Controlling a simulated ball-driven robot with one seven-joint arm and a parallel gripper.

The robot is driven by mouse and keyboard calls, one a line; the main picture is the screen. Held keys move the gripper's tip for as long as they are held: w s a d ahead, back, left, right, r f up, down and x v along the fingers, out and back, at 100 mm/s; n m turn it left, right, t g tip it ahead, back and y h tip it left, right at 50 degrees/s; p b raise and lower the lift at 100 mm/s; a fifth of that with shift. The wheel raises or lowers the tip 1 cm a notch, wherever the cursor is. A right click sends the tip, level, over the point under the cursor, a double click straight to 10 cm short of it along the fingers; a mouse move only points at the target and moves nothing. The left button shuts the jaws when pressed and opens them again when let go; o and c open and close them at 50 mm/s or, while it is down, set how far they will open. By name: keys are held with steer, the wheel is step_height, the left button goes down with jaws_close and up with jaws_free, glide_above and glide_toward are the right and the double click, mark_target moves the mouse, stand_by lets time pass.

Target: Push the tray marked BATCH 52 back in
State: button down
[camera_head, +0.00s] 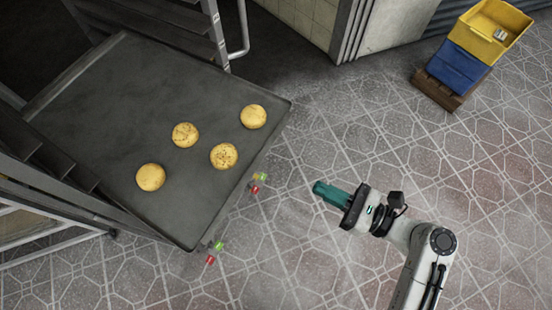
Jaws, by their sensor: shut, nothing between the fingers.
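A dark baking tray (101,122) sticks out of the rack at the left in the head view. Several round yellow buns, some speckled, lie on it. Its front edge faces the lower right. No BATCH 52 lettering can be read from here. My gripper (317,187) has teal fingers, is shut and empty, and points left toward the tray's front edge. A clear gap of floor lies between the fingertips and that edge.
The metal rack (214,30) frames the tray on both sides. Small red and green pieces (257,183) show by the tray's front edge, with more (214,252) near its lower corner. A yellow bin (491,27) and blue bin (458,68) stand at upper right. The tiled floor between is clear.

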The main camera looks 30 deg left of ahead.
steer(key=p, duration=0.2)
glide_toward(229, 141)
steer(key=shift+d+f, duration=0.2)
steer(key=shift+d, duration=0.5)
steer(key=a+b, duration=0.1)
steer(key=a, duration=0.7)
steer(key=a+b, duration=0.2)
steer(key=a, duration=0.7)
steer(key=w+a+b, duration=0.1)
steer(key=a, duration=0.7)
steer(key=shift+w+a, duration=0.15)
steer(key=shift+a, duration=0.05)
steer(key=shift+d, duration=0.6)
steer(key=d, duration=0.8)
steer(key=d+p, duration=0.1)
steer(key=d, duration=0.3)
steer(key=shift+s+d, duration=0.35)
steer(key=shift+d, duration=0.05)
